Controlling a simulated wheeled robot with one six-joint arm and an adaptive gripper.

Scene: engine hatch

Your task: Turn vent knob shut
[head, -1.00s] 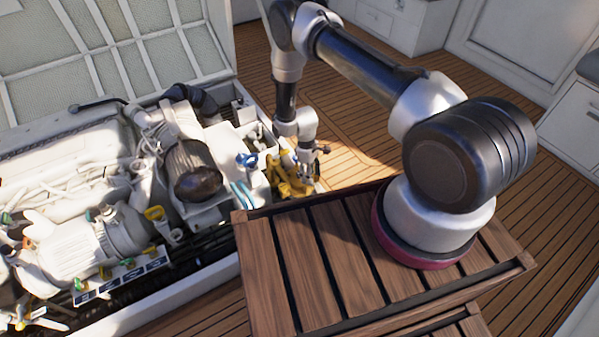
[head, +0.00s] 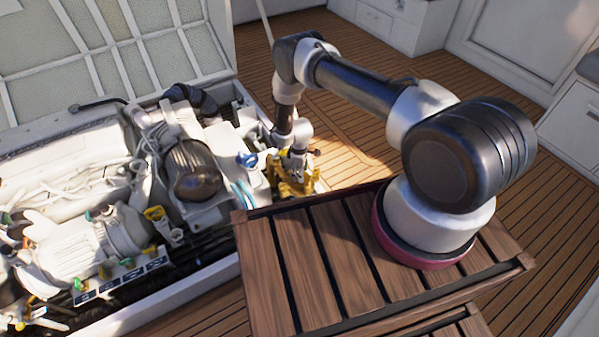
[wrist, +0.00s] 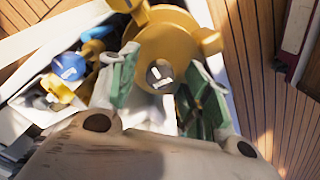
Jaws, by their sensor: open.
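A yellow lobed knob (wrist: 172,47) with a round hub fills the top middle of the wrist view; no label shows which knob is the vent knob. In the head view the yellow part (head: 297,184) sits at the right end of the engine hatch, partly hidden by my gripper (head: 297,164). In the wrist view my gripper (wrist: 165,88) is open, its two green-padded fingers spread on either side of the hub's lower part. Whether they touch the knob I cannot tell. Nothing is held between them.
A blue knob (wrist: 68,66) stands left of the yellow knob; a blue handle also shows in the head view (head: 246,160). White engine parts and pipes (head: 110,225) fill the hatch. A slatted wooden box (head: 330,265) lies under my arm. Plank deck (head: 350,130) is clear beyond.

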